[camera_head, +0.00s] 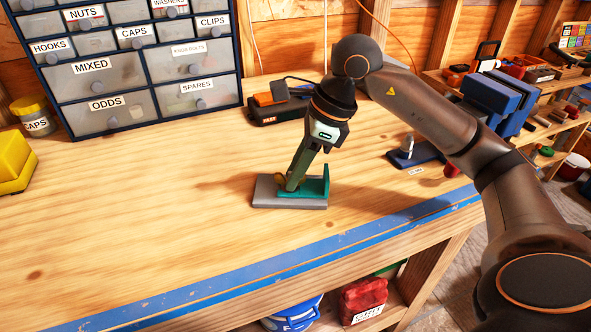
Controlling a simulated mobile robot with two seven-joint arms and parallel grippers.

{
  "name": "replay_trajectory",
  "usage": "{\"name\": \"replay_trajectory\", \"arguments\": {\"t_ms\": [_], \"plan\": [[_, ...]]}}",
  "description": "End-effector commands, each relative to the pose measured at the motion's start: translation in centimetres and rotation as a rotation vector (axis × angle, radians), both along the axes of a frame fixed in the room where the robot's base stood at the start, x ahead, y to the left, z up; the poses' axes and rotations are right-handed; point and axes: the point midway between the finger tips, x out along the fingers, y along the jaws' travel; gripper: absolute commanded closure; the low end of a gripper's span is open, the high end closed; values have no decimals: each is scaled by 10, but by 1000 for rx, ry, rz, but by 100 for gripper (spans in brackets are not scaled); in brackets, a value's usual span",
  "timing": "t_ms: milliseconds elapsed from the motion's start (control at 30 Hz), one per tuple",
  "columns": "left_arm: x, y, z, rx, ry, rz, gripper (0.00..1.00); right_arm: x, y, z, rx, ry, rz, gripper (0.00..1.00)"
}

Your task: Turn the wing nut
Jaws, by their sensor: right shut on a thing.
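A small fixture with a grey base plate (268,195) and a green upright bracket (323,181) stands on the bench near the middle of the head view. My right gripper (288,183) reaches down to the bracket from above, tilted, with its fingertips low at the left side of the bracket. It is shut on a small brass-coloured piece (281,174), apparently the wing nut, of which only a little shows. The fingers hide most of it, so its angle cannot be told. My left gripper is not in the view.
A labelled drawer cabinet (140,70) stands at the back left. A black charger with an orange part (276,105) sits behind my gripper. A yellow block (14,163) and a jar (33,117) are at far left. The bench (150,230) is clear left of the fixture.

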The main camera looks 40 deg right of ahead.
Motion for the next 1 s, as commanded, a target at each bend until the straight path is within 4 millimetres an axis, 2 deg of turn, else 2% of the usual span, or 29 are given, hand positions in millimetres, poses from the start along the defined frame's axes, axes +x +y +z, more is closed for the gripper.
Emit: {"name": "replay_trajectory", "arguments": {"t_ms": [367, 400, 633, 867, 1000], "plan": [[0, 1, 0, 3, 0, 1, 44, 0, -1, 0, -2, 0, -5, 100], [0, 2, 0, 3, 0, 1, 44, 0, -1, 0, -2, 0, -5, 70], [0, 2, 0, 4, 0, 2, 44, 0, 0, 0, -1, 0, -4, 44], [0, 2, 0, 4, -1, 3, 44, 0, 0, 0, 0, -1, -4, 44], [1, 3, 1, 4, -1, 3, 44, -1, -3, 9, -1, -3, -4, 44]]}}
